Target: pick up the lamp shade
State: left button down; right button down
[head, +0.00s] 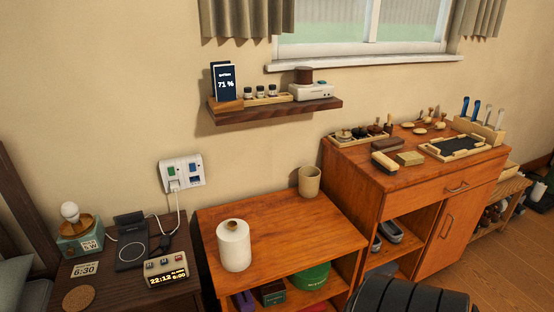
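A white, rounded cylinder with a small brown-rimmed opening at its top (234,246) stands upright on the low wooden shelf unit (275,225); it looks like the lamp shade. A lamp base with a bare white bulb (70,212) stands on the dark bedside table (110,290) at the left, on a green block with a label. Neither of my grippers is in the head view. Nothing touches the white cylinder.
A tan cup (309,180) stands behind the cylinder. A digital clock (166,270) and charger (131,250) are on the bedside table. A wall shelf (275,110) hangs above. A taller cabinet (425,190) stands right. A black ribbed object (412,295) is at the bottom edge.

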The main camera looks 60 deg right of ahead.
aim_at(233, 234)
jog(key=z, duration=1.4)
